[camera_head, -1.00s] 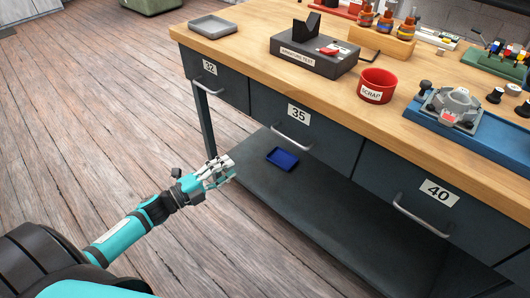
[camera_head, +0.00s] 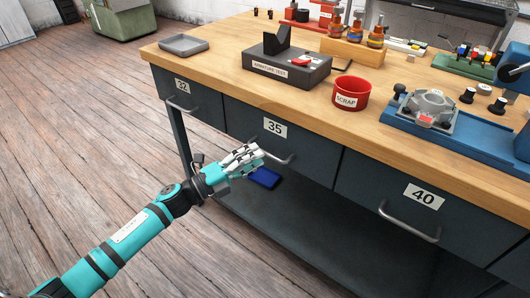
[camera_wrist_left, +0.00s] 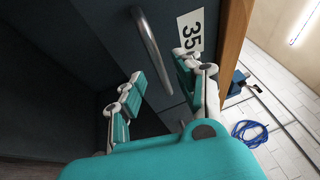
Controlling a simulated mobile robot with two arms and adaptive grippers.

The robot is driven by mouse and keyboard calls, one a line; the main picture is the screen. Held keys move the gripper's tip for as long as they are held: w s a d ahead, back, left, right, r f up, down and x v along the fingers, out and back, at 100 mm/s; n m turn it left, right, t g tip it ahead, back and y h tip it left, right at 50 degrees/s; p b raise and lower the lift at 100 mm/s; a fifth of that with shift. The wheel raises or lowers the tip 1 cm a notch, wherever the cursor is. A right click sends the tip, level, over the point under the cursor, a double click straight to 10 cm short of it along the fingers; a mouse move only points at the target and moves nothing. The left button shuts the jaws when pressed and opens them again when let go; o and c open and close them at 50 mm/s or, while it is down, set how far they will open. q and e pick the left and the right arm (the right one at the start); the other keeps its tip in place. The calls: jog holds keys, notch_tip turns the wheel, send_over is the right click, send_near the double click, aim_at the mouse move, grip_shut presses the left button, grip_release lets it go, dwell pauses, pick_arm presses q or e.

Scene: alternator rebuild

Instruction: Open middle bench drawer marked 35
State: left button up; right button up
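The middle drawer (camera_head: 315,148), dark grey and marked with a 35 label (camera_head: 275,129), is closed in the bench front. Its silver bar handle (camera_head: 284,159) shows in the head view, partly behind my fingers. My left gripper (camera_head: 256,156) is in front of the drawer, at the left end of the handle. In the left wrist view, the gripper (camera_wrist_left: 160,70) is open with its fingers apart. The handle (camera_wrist_left: 152,50) lies ahead, roughly between the fingertips, with the 35 label to its right. I cannot tell whether a finger touches it. My right gripper is not in view.
Drawers 32 (camera_head: 190,98) and 40 (camera_head: 402,205) flank it, both closed with bar handles. The overhanging wooden benchtop (camera_head: 225,72) holds a red scrap bin (camera_head: 351,94) and fixtures. Floor at left is clear.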

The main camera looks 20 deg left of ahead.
aim_at(265, 153)
pick_arm(q)
jog(key=shift+x, duration=1.9)
grip_shut()
